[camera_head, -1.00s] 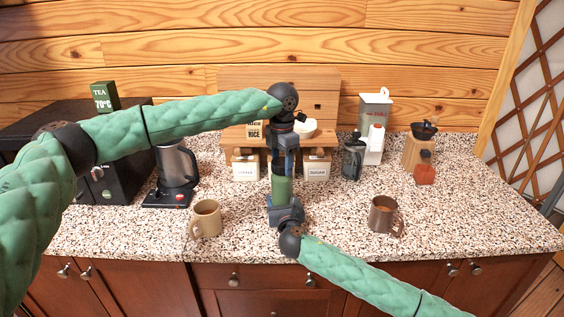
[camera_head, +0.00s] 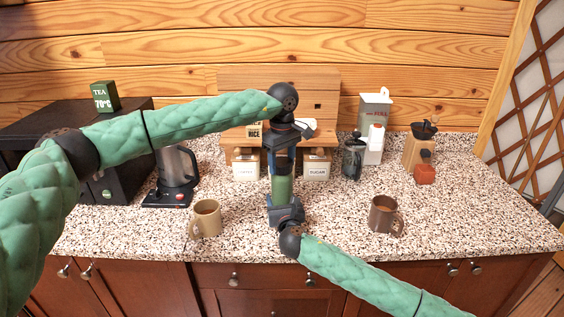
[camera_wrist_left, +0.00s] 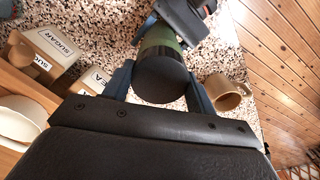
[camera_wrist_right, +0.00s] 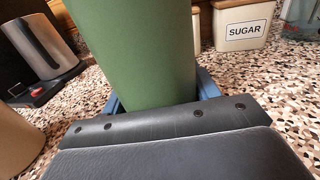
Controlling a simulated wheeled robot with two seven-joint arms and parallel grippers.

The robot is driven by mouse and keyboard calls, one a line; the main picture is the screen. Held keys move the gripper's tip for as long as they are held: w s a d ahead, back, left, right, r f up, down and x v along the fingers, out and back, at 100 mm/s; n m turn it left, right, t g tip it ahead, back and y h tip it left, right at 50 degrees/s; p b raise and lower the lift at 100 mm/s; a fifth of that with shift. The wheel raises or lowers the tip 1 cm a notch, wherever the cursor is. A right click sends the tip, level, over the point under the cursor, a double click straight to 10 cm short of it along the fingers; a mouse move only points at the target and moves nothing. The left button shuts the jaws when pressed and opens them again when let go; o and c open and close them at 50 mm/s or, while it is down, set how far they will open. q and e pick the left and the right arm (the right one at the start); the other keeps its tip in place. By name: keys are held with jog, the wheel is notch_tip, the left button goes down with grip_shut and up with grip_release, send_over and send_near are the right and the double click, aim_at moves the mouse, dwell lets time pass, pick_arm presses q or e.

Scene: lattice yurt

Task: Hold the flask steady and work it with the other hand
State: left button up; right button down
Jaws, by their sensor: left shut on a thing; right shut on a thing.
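The green flask (camera_head: 282,190) stands upright on the speckled counter, near its front middle. Its dark round cap (camera_wrist_left: 161,81) faces the left wrist view. My left gripper (camera_head: 283,163) comes down from above and is shut on the cap, one finger on each side. My right gripper (camera_head: 284,204) comes from the front and is shut on the lower body of the flask. In the right wrist view the green body (camera_wrist_right: 135,50) fills the space between the fingers; its base is hidden there.
A beige mug (camera_head: 206,219) stands left of the flask and a brown mug (camera_head: 383,214) right of it. Behind are a kettle (camera_head: 176,172), a sugar canister (camera_head: 317,168), a French press (camera_head: 353,158) and a grinder (camera_head: 418,150). Counter between flask and mugs is clear.

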pick_arm(q)
jog(key=m, duration=0.5)
jog(key=shift+a+m, duration=0.1)
jog(key=shift+m, duration=0.3)
pick_arm(e)
jog(key=shift+s, duration=0.1)
pick_arm(q)
jog(key=o, duration=1.1)
jog(key=shift+r, duration=2.25)
jog(key=shift+c, duration=0.5)
